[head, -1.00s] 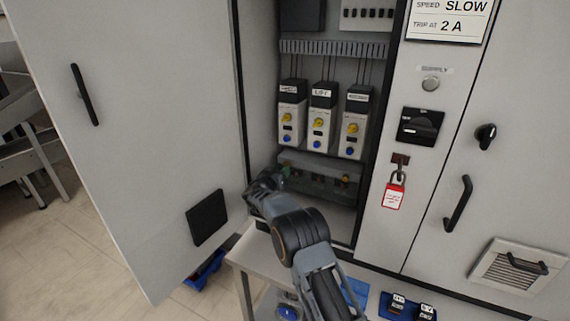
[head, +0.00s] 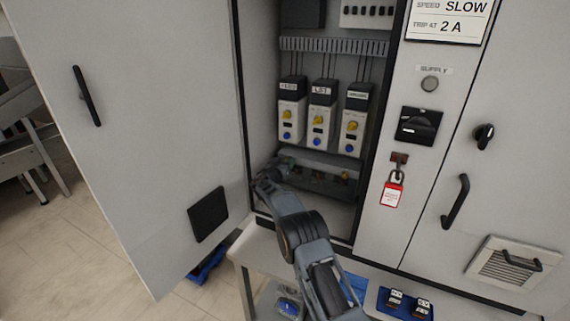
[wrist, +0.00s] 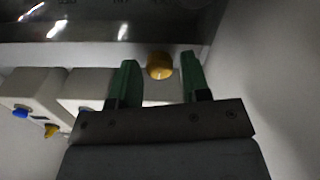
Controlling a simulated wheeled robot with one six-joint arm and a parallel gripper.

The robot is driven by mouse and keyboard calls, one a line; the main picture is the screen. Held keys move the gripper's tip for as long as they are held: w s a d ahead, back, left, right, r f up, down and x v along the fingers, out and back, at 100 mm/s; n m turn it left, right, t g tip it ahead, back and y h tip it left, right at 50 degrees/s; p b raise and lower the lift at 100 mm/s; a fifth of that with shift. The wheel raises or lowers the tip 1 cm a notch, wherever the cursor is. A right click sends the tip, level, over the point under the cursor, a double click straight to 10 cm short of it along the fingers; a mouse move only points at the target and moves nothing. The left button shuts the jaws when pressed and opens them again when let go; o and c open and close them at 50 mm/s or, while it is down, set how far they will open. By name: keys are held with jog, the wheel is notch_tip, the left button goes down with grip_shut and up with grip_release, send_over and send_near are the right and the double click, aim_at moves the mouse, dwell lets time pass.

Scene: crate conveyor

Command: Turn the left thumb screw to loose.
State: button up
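A round brass thumb screw (wrist: 160,66) shows between the green fingertips of my gripper (wrist: 155,78) in the wrist view, at the edge of a dark cover (wrist: 110,27). The fingers stand apart, with a visible gap on each side of the screw. In the head view my gripper (head: 272,177) is at the left end of the dark cover (head: 325,188), low in the open cabinet. The left screw is hidden there behind my gripper. Another brass screw (head: 344,178) shows at the right of the cover.
Several white modules with yellow and blue knobs (head: 318,120) stand just above the cover. The cabinet's side wall (wrist: 270,80) is close on the right in the wrist view. The open door (head: 150,130) stands to the left. A red-tagged padlock (head: 393,192) hangs at the right.

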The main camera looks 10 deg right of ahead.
jog(key=c, duration=0.7)
jog(key=n+b, duration=0.1)
jog(key=n, duration=1.1)
jog(key=n+b, duration=0.1)
jog(key=n, duration=2.2)
jog(key=shift+f+n+b, duration=0.3)
jog(key=shift+n+b, duration=0.1)
jog(key=shift+c, duration=0.2)
